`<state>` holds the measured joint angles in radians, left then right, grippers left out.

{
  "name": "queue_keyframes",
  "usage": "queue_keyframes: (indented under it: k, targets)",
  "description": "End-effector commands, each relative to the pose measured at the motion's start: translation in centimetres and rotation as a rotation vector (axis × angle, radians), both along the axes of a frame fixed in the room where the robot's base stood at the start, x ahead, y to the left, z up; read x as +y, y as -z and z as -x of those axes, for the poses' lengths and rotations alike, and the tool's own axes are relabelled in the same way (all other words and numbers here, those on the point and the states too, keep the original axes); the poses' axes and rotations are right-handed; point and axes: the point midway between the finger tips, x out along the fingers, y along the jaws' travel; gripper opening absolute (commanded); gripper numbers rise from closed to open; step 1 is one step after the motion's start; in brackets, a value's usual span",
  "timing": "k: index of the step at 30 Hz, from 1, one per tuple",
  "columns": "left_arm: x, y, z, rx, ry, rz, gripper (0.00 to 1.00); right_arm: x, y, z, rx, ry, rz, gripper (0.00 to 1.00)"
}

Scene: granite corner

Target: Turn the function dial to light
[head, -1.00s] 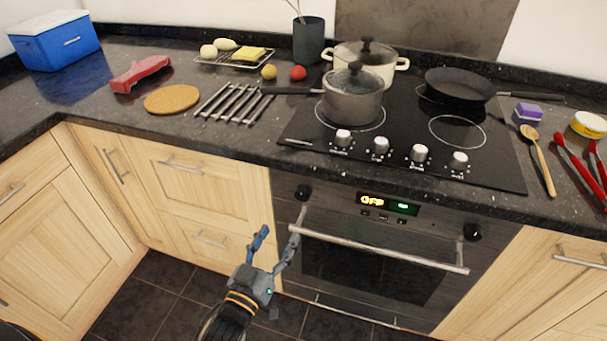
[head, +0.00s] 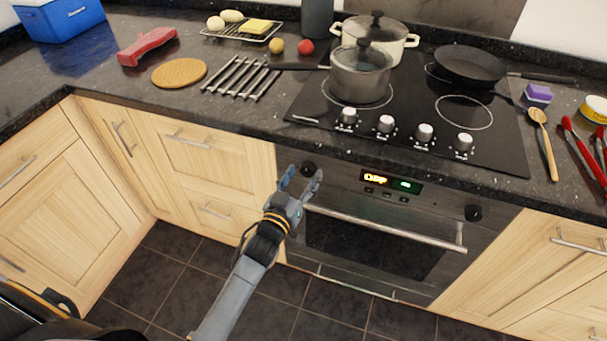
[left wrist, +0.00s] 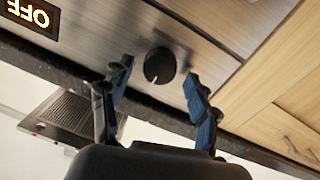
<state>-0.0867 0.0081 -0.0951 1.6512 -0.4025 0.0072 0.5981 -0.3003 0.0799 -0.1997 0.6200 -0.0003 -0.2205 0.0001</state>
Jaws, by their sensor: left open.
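The function dial, a round black knob (head: 309,169), is at the left end of the dark oven panel. It also shows in the left wrist view (left wrist: 159,65), with a white pointer mark on its face. The orange oven display (head: 375,178) reads OFF and shows upside down in the left wrist view (left wrist: 34,15). My left gripper (head: 301,177) is open and empty in front of the panel at the dial. In the left wrist view its blue-padded fingertips (left wrist: 158,72) lie on either side of the dial, apart from it. My right gripper is not in view.
The oven door handle (head: 385,226) runs just below the panel. A second black knob (head: 473,213) is at the panel's right end. Above, the dark worktop edge overhangs, with the hob (head: 400,150), its knobs and pots. The floor in front is clear.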

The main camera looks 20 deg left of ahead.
Motion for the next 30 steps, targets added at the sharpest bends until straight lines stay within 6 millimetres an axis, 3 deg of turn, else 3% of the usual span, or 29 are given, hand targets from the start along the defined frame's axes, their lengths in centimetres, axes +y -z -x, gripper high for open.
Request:
queue_keyframes:
  k: [11,19,30]
  targets:
    - [-0.09,-0.01,-0.66,0.0,0.0,0.001,0.61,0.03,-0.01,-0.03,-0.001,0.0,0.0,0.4]
    - [-0.09,-0.02,-0.64,0.0,0.0,0.001,0.08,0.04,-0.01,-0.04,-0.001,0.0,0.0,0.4]
    - [-0.1,-0.12,-0.64,-0.002,0.0,-0.054,0.06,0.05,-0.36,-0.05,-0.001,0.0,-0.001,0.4]
